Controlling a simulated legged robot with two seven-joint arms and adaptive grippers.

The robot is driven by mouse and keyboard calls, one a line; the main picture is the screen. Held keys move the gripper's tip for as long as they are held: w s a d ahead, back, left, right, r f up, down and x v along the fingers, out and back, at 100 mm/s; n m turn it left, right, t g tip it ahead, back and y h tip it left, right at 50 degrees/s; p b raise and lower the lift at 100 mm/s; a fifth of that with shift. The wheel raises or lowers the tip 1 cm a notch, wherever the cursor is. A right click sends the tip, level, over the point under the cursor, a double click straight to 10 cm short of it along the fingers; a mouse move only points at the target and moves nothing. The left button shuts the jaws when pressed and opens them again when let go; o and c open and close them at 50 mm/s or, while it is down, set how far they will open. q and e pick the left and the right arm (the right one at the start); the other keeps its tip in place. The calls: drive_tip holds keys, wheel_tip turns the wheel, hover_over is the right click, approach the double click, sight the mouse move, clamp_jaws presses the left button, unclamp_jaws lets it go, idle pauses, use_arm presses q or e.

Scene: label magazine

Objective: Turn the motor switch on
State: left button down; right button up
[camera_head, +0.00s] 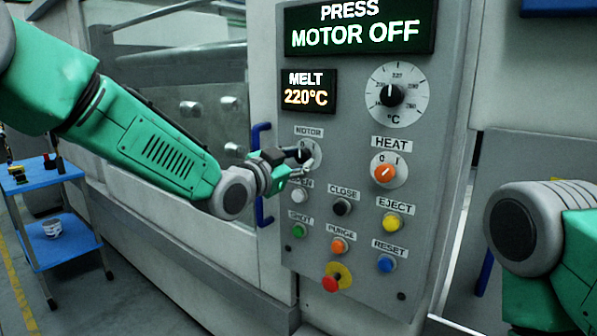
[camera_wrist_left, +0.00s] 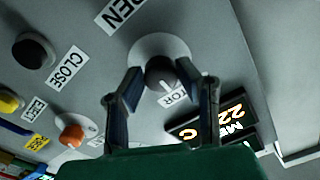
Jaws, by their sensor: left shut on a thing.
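The motor switch (camera_wrist_left: 160,74) is a dark round knob on a pale disc, seen between my left fingers in the left wrist view. In the head view its pale disc (camera_head: 317,152) shows under the MOTOR label, partly hidden by the gripper. My left gripper (camera_head: 303,163) reaches in from the left and is shut on the knob; its two fingers (camera_wrist_left: 160,85) flank it in the wrist view. The upper display (camera_head: 357,30) reads "PRESS MOTOR OFF". The switch's pointer direction is hard to read. My right gripper is out of view; only part of that arm shows.
Below are the OPEN button (camera_head: 299,195), the black CLOSE button (camera_head: 342,207) and several coloured buttons. The orange HEAT knob (camera_head: 385,173) is to the right. A blue handle (camera_head: 262,211) stands close left of the panel. A blue cart (camera_head: 55,210) is at far left.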

use_arm(q)
drive_tip(key=m+b, duration=0.5)
drive_tip(key=m, duration=0.2)
drive_tip(key=shift+d, duration=0.1)
idle(0.4)
drive_tip(key=c, duration=1.2)
unclamp_jaws()
drive_tip(key=shift+s, duration=0.2)
drive_tip(key=v, duration=1.1)
drive_tip(key=shift+s+a+f, duration=0.1)
drive_tip(key=shift+s+a, duration=0.15)
drive_tip(key=shift+s, duration=0.05)
